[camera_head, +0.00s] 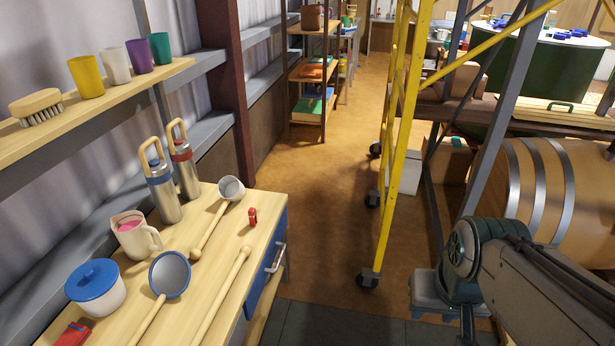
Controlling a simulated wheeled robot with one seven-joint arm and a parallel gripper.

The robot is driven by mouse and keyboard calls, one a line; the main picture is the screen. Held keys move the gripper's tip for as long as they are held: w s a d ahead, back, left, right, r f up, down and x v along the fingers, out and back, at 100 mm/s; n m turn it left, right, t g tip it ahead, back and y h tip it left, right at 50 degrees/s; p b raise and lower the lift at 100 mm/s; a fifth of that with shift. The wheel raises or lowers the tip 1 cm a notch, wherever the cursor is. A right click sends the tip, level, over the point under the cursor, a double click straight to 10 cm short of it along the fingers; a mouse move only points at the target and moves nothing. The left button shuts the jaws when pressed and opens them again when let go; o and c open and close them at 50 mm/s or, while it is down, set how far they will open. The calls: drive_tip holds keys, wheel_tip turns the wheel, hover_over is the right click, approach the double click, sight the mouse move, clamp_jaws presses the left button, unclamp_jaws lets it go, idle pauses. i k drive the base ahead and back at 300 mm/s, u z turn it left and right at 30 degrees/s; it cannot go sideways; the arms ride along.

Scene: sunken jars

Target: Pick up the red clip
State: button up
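A small red object that looks like the red clip (252,216) stands on the wooden worktop (225,285), near its right edge. It is between the grey-white ladle cup and the end of a long wooden stick. A second red object (73,335) lies at the bottom left corner of the worktop, cut off by the picture edge, so I cannot tell what it is. My arm shows at the lower right, over the floor and away from the worktop. I cannot make out my gripper's fingers.
The worktop also holds a blue-lidded pot (95,288), a pink-filled mug (135,236), two ladles (170,275) and two flasks (162,190). A shelf with cups (115,66) hangs above. A yellow wheeled frame (395,150) and a barrel (540,195) stand to the right.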

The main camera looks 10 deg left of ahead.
sight(252, 213)
drive_tip(key=i, duration=1.55)
drive_tip(key=u, duration=0.8)
drive_tip(key=i, duration=0.8)
drive_tip(key=u, duration=0.4)
